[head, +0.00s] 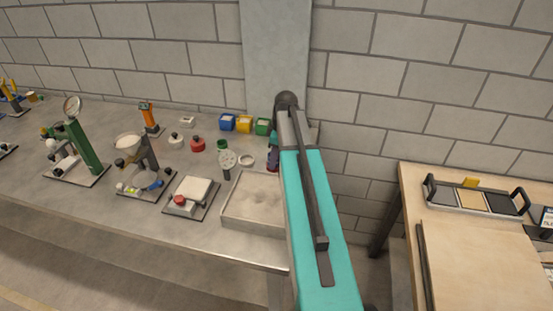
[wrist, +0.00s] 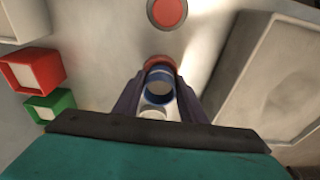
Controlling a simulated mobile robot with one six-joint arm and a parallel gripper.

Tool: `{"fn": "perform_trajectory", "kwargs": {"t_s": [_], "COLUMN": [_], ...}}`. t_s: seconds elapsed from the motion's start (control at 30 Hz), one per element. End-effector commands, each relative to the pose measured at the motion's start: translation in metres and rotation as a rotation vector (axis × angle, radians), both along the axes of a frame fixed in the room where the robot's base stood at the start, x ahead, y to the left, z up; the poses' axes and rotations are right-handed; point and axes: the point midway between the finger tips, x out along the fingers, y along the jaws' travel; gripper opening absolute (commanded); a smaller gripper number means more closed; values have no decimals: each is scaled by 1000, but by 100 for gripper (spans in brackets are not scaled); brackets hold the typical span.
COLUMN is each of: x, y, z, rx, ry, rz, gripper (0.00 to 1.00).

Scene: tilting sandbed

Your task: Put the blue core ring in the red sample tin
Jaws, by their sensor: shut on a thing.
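The blue core ring (wrist: 157,98) is between the two dark fingers of my gripper (wrist: 160,84) in the wrist view, and the gripper is shut on it. The red sample tin (wrist: 31,70) is a square red box with a pale inside, left of the gripper and apart from it. In the head view my teal arm hides that tin, and only a dark part of my gripper (head: 272,158) shows beside the arm; the ring cannot be made out there.
A green tin (wrist: 50,104) stands beside the red one. A red round thing (wrist: 158,62) shows just beyond the ring, and a red disc (wrist: 167,12) farther up. The sandbed (wrist: 222,92) is at right. Blue (head: 227,122) and yellow (head: 244,123) tins stand near the wall.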

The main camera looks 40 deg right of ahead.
Motion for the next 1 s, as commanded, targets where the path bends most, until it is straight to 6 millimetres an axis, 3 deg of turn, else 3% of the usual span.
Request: {"fn": "perform_trajectory", "kwargs": {"t_s": [0.03, 0.67, 0.7, 0.8, 1.0], "x": [-7, -8, -8, -8, -8], "y": [3, 3, 3, 3, 3], "z": [-18, -30, -30, -31, -28], "rx": [6, 6, 6, 6, 6], "ry": [26, 27, 27, 27, 27], "rz": [2, 3, 3, 3, 3], "gripper": [25, 25, 41, 55, 55]}}
